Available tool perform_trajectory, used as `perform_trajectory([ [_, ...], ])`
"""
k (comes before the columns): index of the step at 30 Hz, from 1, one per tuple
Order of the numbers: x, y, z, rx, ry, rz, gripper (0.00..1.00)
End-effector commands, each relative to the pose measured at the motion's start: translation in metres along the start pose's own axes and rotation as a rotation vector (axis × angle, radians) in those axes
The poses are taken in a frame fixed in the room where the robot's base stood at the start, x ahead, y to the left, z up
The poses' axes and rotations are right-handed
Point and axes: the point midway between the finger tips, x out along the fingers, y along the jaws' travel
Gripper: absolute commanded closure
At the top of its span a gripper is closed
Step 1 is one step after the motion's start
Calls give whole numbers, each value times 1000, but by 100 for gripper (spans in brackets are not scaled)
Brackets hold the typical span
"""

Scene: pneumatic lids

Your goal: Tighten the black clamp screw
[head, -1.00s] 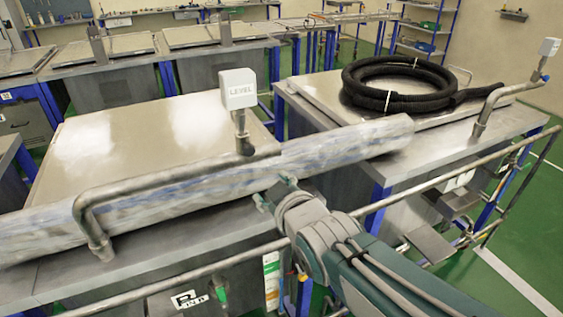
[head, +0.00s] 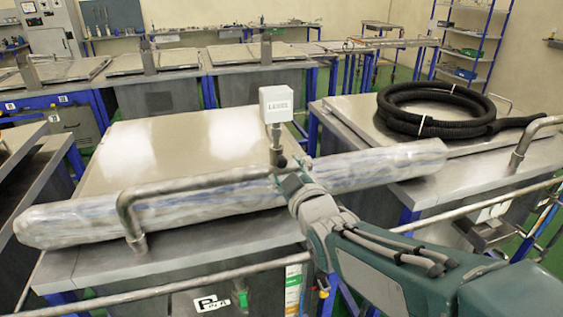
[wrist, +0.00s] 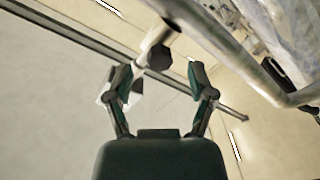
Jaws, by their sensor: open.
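The black clamp screw (head: 282,161) is a small dark knob at the base of the post under the white LEVEL box (head: 277,104), where the bent metal pipe (head: 195,184) ends. In the wrist view a dark faceted knob (wrist: 159,57), apparently this screw, is on a metal rod just beyond the fingertips. My gripper (head: 284,172) is beside the pipe end and partly overlaps it in the head view. In the wrist view my gripper (wrist: 163,82) is open, its two fingers spread with nothing between them. The knob looks apart from both fingers.
A long plastic-wrapped roll (head: 375,166) lies across the front of the bench lid (head: 165,150), close to my gripper. A front rail (head: 190,283) runs below. A black coiled hose (head: 437,118) lies on the right bench.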

Motion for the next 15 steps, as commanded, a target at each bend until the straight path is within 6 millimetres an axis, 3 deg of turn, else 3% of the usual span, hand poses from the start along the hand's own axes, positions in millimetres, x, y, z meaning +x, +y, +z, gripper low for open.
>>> perform_trajectory([
  [6, 26, -1, 0, -2, -1, -2, 29],
  [15, 31, -1, 0, -1, 0, -1, 29],
])
